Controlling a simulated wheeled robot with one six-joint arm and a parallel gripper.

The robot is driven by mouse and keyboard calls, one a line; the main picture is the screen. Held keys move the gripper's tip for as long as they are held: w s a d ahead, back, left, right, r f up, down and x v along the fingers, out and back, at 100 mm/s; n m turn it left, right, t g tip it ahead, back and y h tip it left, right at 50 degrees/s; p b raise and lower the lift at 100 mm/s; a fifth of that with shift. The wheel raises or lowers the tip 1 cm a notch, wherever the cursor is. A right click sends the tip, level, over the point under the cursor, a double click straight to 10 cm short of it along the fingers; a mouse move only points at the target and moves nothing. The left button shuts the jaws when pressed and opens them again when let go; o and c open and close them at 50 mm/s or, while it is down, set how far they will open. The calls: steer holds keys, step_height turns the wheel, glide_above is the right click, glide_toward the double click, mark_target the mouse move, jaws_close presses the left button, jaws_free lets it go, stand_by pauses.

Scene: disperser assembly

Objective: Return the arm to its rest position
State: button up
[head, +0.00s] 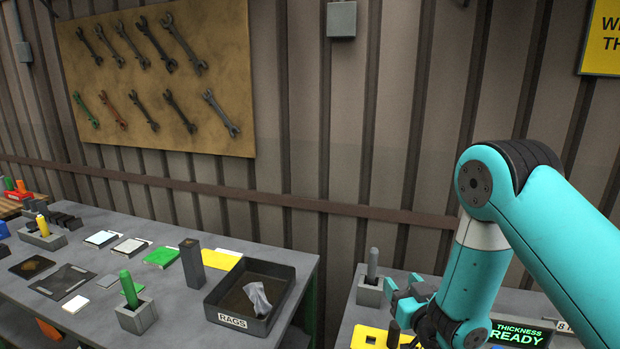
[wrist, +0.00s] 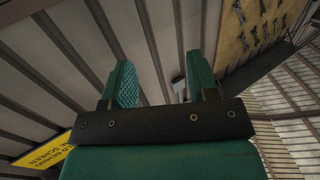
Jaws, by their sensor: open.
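My arm (head: 475,265) is bent at the right of the head view, teal, with its forearm hanging down over the right-hand bench. My gripper (head: 404,288) is at its lower end, near the bench, partly hidden by the wrist. In the wrist view my gripper (wrist: 163,88) shows two teal fingers standing apart with nothing between them. Behind the fingers are the ribbed wall and part of the tool board (wrist: 252,35).
A grey holder with a grey-handled tool (head: 371,280) stands left of my gripper. A yellow plate (head: 372,337) and a lit thickness display (head: 520,333) are close by. The left bench carries a rags tray (head: 285,270), a green-handled tool (head: 129,290) and several plates. A gap separates the benches.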

steer(key=s+a+r+g+b, duration=0.4)
steer(key=g, duration=0.2)
steer(key=s+r+n+g+b, duration=0.1)
steer(key=s+g+b, duration=0.1)
steer(key=s, duration=0.7)
steer(key=s+a+r+n+g+b, duration=0.1)
steer(key=s+r+n+g, duration=0.1)
steer(key=s+g, duration=0.3)
steer(key=s+r+n+g+b, duration=0.1)
steer(key=s+g, duration=0.3)
steer(key=s, duration=0.9)
steer(key=shift+a+r+n+y+b, duration=0.3)
steer(key=shift+a+b, duration=0.05)
steer(key=shift+b, duration=0.45)
